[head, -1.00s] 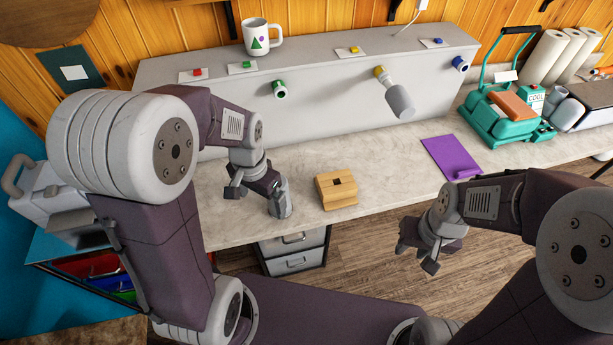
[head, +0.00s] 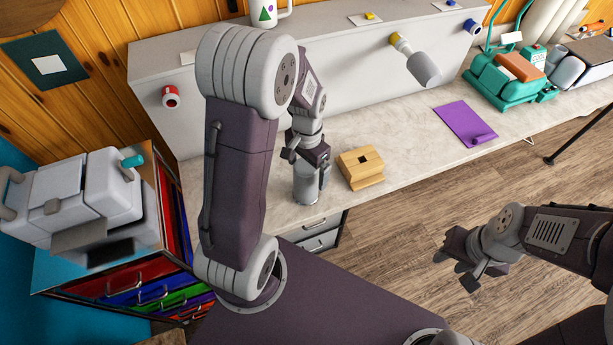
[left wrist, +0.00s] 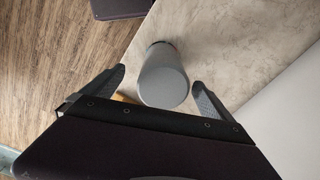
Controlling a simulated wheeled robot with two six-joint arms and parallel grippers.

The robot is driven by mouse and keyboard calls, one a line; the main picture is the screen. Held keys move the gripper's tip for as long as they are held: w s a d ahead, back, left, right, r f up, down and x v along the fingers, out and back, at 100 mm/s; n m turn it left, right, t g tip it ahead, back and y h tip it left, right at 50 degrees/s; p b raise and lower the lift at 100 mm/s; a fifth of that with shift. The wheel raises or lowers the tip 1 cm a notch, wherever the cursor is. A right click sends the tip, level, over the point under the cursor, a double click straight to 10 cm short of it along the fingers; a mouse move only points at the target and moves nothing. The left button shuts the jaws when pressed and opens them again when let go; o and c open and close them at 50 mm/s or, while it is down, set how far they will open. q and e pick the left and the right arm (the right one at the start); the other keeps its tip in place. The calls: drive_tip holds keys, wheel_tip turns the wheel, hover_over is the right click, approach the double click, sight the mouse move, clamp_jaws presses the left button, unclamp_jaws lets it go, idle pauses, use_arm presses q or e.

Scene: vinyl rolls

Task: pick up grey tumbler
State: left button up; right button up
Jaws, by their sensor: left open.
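A grey tumbler (head: 306,188) stands upright on the worktop near its front edge, left of a wooden block. My left gripper (head: 308,164) is open at the tumbler's upper part in the head view and partly hides it. In the left wrist view the tumbler (left wrist: 163,80) lies in the space between the two spread fingers (left wrist: 160,90), with a gap visible on both sides. A second grey tumbler-like cup (head: 424,68) sits on a yellow peg of the grey panel. My right gripper (head: 458,270) is open and empty over the floor.
The wooden block (head: 361,167) with a slot stands close to the right of the tumbler. A purple sheet (head: 466,124) and a teal press (head: 508,80) are further right. A grey panel (head: 350,70) with pegs bounds the worktop behind. Worktop between block and sheet is clear.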

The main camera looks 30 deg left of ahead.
sight(306, 193)
use_arm(q)
drive_tip(key=shift+a+f, duration=0.1)
drive_tip(key=shift+f, duration=0.3)
wheel_tip(306, 193, down, 4)
drive_tip(key=shift+s+a+f, duration=0.1)
drive_tip(key=shift+f, duration=0.35)
drive_tip(key=shift+r, duration=0.1)
drive_tip(key=c, duration=1.7)
drive_tip(key=shift+c, duration=0.2)
drive_tip(key=shift+r, duration=0.1)
